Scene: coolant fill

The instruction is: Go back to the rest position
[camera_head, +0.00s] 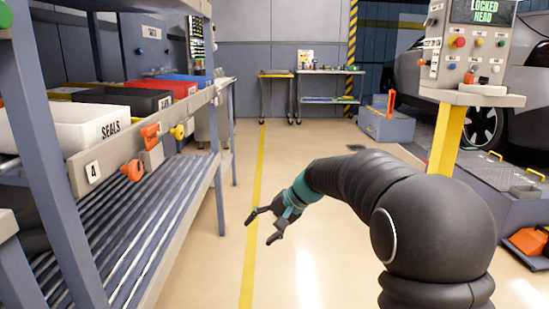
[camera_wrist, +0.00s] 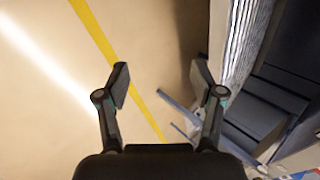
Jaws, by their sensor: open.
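My gripper (camera_head: 262,227) is open and empty in the head view. It hangs in free air over the pale floor, near the yellow floor line and right of the shelf rack. My dark arm reaches in from the right and points left.
A shelf rack (camera_head: 215,165) with bins, among them a white SEALS bin (camera_head: 70,125), stands at left. A control panel (camera_head: 468,45) on a yellow post and a car (camera_head: 520,75) are at right. Workbenches (camera_head: 330,75) stand at the back. The middle floor is clear.

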